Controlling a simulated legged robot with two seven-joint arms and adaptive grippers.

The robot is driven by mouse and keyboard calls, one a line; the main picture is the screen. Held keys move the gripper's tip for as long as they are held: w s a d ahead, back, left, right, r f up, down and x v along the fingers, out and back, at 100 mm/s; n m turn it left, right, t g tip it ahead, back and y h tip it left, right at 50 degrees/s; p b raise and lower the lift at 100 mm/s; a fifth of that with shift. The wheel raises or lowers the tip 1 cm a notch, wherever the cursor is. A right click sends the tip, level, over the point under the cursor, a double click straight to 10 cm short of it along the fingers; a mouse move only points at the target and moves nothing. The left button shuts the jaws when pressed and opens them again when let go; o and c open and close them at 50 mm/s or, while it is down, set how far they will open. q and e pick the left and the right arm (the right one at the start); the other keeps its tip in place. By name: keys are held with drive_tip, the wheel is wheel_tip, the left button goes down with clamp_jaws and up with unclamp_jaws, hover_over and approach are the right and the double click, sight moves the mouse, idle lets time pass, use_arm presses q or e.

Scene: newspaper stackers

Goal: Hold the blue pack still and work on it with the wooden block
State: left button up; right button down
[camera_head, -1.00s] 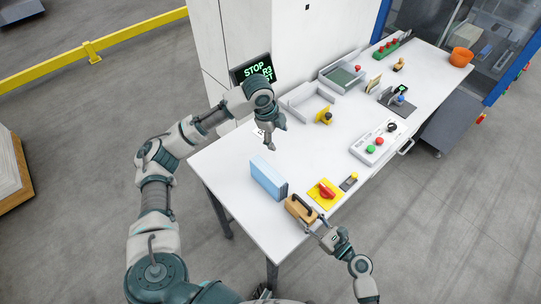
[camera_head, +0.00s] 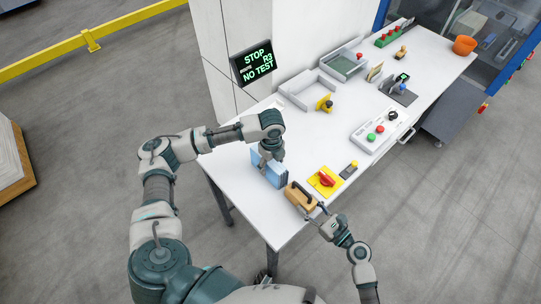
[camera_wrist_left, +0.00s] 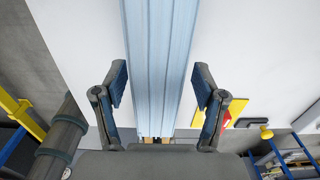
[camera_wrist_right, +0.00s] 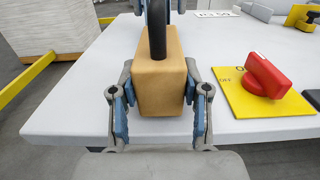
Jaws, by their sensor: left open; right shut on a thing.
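The blue pack (camera_head: 270,174) stands upright on the white table near its left edge. My left gripper (camera_head: 270,158) is directly above it. In the left wrist view the pack (camera_wrist_left: 160,60) lies between the open fingers (camera_wrist_left: 160,88), with a gap on each side. The wooden block (camera_head: 300,195) with a dark handle is at the table's front edge, beside the pack. My right gripper (camera_head: 318,214) is shut on it; in the right wrist view its fingers (camera_wrist_right: 161,105) press both sides of the block (camera_wrist_right: 160,80). I cannot tell whether the block touches the table.
A yellow plate with a red switch (camera_head: 326,179) lies just right of the block. The table middle is clear.

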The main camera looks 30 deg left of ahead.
sight(302, 200)
use_arm(q)
drive_tip(key=shift+f, duration=0.45)
drive_tip(key=shift+a, duration=0.4)
drive_tip(key=shift+c, duration=0.5)
use_arm(e)
drive_tip(key=shift+a, duration=0.4)
use_arm(q)
drive_tip(key=shift+a+f, duration=0.1)
drive_tip(key=c, duration=0.4)
use_arm(e)
drive_tip(key=shift+a, duration=0.1)
use_arm(q)
drive_tip(key=c, duration=0.8)
drive_tip(key=shift+d, duration=0.4)
clamp_jaws()
use_arm(e)
drive_tip(key=shift+d, duration=0.35)
use_arm(q)
drive_tip(key=shift+a, duration=0.3)
use_arm(e)
drive_tip(key=shift+a, duration=0.25)
use_arm(q)
drive_tip(key=shift+d, duration=0.2)
use_arm(e)
drive_tip(key=shift+w+a, duration=0.1)
use_arm(q)
drive_tip(key=shift+a, duration=0.1)
use_arm(e)
drive_tip(key=shift+w+a, duration=0.2)
drive_tip(key=shift+a, duration=0.4)
